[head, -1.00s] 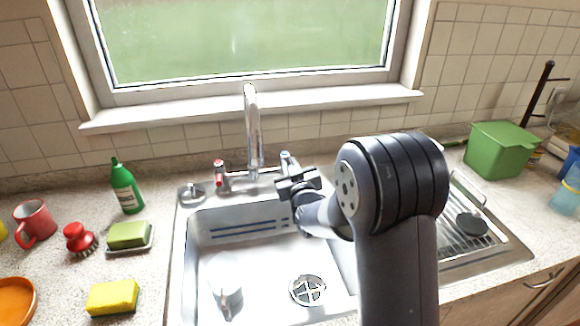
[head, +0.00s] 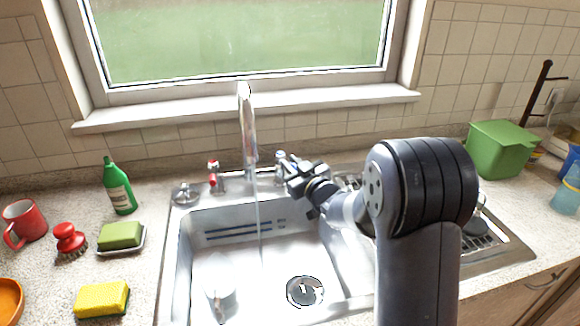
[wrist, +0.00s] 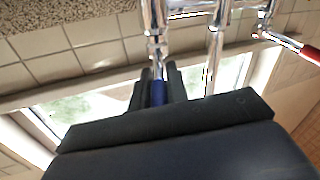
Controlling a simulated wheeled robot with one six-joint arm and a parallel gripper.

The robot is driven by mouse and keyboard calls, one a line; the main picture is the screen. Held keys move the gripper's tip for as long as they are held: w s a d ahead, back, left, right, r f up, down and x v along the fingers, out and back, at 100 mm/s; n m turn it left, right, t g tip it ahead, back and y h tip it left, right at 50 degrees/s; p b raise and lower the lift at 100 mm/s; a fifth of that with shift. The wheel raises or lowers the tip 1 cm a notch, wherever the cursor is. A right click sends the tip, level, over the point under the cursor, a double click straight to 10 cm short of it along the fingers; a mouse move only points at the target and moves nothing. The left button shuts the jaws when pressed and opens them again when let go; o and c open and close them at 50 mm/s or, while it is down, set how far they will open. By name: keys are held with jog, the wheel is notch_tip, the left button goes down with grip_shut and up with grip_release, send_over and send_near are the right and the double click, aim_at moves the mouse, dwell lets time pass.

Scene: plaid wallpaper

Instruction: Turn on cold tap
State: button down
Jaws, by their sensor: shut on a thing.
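The cold tap (head: 281,156) stands at the back right of the sink, right of the tall chrome spout (head: 248,125). In the wrist view its blue handle (wrist: 158,93) lies between the two dark fingers of my gripper (wrist: 158,82). My gripper (head: 288,169) is shut on this handle; in the head view it hides most of the tap. A thin stream of water (head: 259,225) falls from the spout into the sink. The red-marked hot tap (head: 213,173) stands left of the spout and also shows in the wrist view (wrist: 300,46).
The sink basin (head: 200,255) holds a white cup-like item (head: 220,298). On the left counter are a green bottle (head: 119,186), green soap on a dish (head: 120,235), a red brush (head: 69,238), a yellow sponge (head: 102,299) and a red mug (head: 24,221). A green bin (head: 498,148) stands right.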

jog(key=shift+w+d+r+n+g+y+p, duration=0.15)
jog(key=shift+d+n+g+y+p, duration=0.1)
jog(key=shift+n+g+y, duration=0.15)
jog(key=shift+w+d+r+n+g+y+p, duration=0.1)
jog(key=shift+w+d+n+g+y+p, duration=0.15)
jog(key=shift+y, duration=0.25)
jog(key=shift+s+a, duration=0.1)
jog(key=c, duration=1.4)
grip_release()
jog(key=shift+f, duration=0.2)
jog(key=shift+s, duration=0.1)
jog(key=b+v, duration=0.1)
jog(key=v, duration=0.9)
jog(key=shift+s, duration=0.25)
